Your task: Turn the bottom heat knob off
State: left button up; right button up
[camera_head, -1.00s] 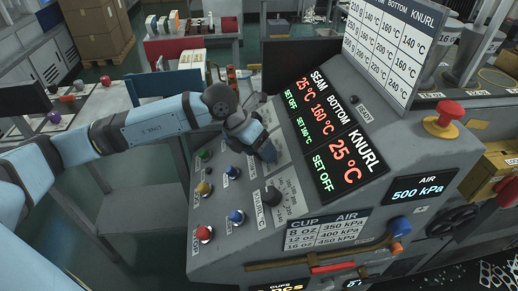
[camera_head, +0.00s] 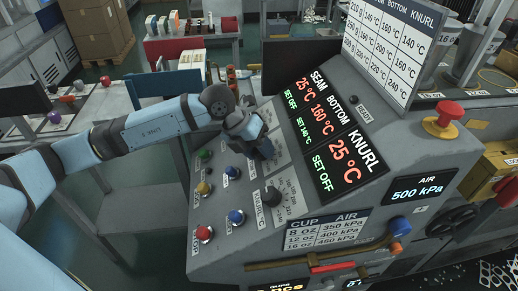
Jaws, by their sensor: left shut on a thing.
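My left gripper (camera_head: 264,149) is on the sloped control panel (camera_head: 215,245), left of the display (camera_head: 330,135). It is shut on the bottom heat knob, which the gripper and wrist hide. The display's BOTTOM column reads 160 °C, with a small green set line that seems to read 140 °C. The SEAM and KNURL columns read 25 °C and SET OFF. The black knurl heat knob (camera_head: 271,197) shows below the gripper with its printed scale. My right gripper is not in view.
Green (camera_head: 205,155), yellow (camera_head: 204,188), blue (camera_head: 236,216) and red (camera_head: 204,233) buttons sit left of the knobs. A red mushroom button (camera_head: 449,111) stands at the right. A settings board (camera_head: 385,45) rises behind the panel.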

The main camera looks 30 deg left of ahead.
pick_arm(q)
jog(key=n+p, duration=0.1)
jog(key=n, duration=0.3)
jog(key=shift+r, duration=0.15)
jog(key=n+p, duration=0.1)
jog(key=n, duration=0.1)
jog(key=shift+n+h+p, duration=0.3)
jog(key=shift+n, duration=0.4)
jog(key=shift+w, duration=0.1)
jog(key=shift+t, duration=0.3)
jog(key=o, duration=0.9)
jog(key=shift+o, duration=0.2)
jog(key=v, duration=1.3)
jog(key=shift+a+r+b, duration=0.25)
jog(key=shift+b, duration=0.05)
